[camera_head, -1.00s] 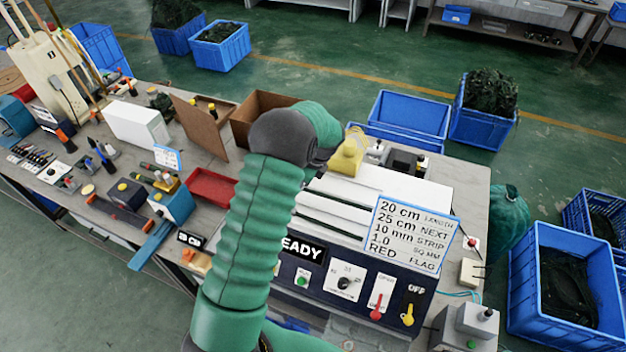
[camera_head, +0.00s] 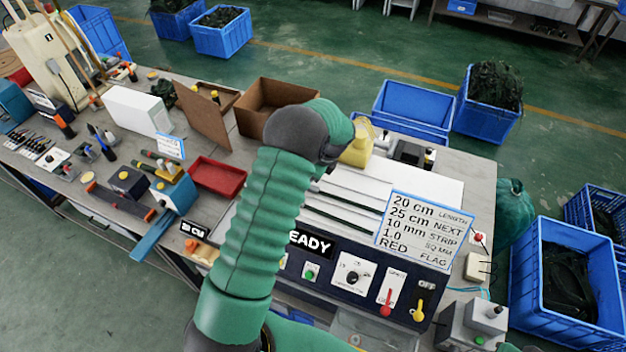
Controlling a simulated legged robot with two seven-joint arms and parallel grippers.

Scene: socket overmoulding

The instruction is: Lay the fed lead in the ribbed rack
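One of my green-sleeved arms (camera_head: 258,225) rises from the bottom, left of centre, across the front of a machine (camera_head: 352,275) with a dark control panel. Its dark joint and green end cap lie above the machine's back left. No gripper fingers can be made out on it. My other gripper is not seen. A white, slotted top (camera_head: 345,195) with long parallel dark grooves lies behind the panel, partly covered by the arm; I cannot tell whether it is the ribbed rack. I cannot make out the fed lead.
A sign (camera_head: 425,230) reads 20 cm length, red flag. A yellow object (camera_head: 358,150) stands beside the arm's end. A brown open box (camera_head: 262,105), a red tray (camera_head: 218,177) and a blue device (camera_head: 172,195) stand left. Blue crates (camera_head: 412,106) stand behind the bench.

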